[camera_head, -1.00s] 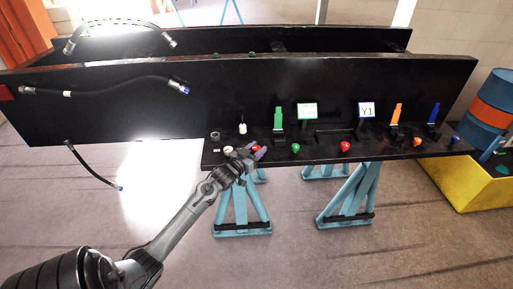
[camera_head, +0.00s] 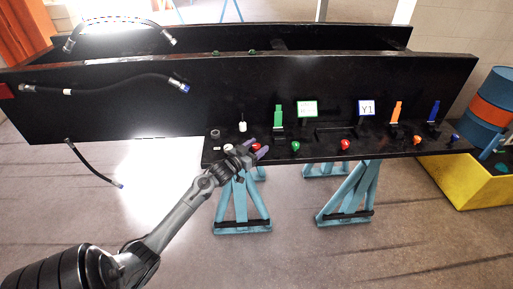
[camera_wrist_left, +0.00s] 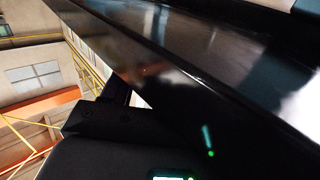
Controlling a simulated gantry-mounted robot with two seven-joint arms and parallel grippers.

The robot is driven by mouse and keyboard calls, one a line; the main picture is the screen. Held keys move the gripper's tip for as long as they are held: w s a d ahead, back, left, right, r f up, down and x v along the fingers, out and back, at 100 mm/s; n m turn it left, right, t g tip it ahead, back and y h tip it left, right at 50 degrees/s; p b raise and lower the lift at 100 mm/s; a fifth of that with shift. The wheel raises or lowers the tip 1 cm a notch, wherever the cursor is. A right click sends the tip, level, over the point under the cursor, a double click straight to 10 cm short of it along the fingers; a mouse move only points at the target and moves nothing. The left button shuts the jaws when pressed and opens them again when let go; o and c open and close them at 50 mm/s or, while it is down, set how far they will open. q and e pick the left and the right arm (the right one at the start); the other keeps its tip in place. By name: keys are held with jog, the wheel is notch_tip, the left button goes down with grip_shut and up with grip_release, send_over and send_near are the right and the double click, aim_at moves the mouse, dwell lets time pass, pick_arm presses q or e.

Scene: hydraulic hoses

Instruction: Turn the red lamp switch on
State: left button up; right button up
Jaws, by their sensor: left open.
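A black shelf (camera_head: 323,157) along the front of the black panel carries a row of small round knobs. Another red knob (camera_head: 346,145) stands farther right, clear of the gripper. Which one is the red lamp switch is not clear from the labels. The left wrist view shows mostly dark surfaces and a green glowing strip (camera_wrist_left: 208,140). My right gripper is not in view.
A white knob (camera_head: 228,148) and a green knob (camera_head: 295,146) flank the gripper. Behind stand a green upright piece (camera_head: 278,116), an orange one (camera_head: 396,112) and a small Y1 screen (camera_head: 367,108). Black hoses (camera_head: 110,86) hang at the left.

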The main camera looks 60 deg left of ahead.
pick_arm(q)
jog(key=shift+s, duration=0.1)
jog(key=v, duration=1)
jog(key=shift+s+d+p, duration=0.15)
jog(key=shift+s+p, duration=0.15)
jog(key=shift+p, duration=0.05)
jog(key=shift+r, duration=0.1)
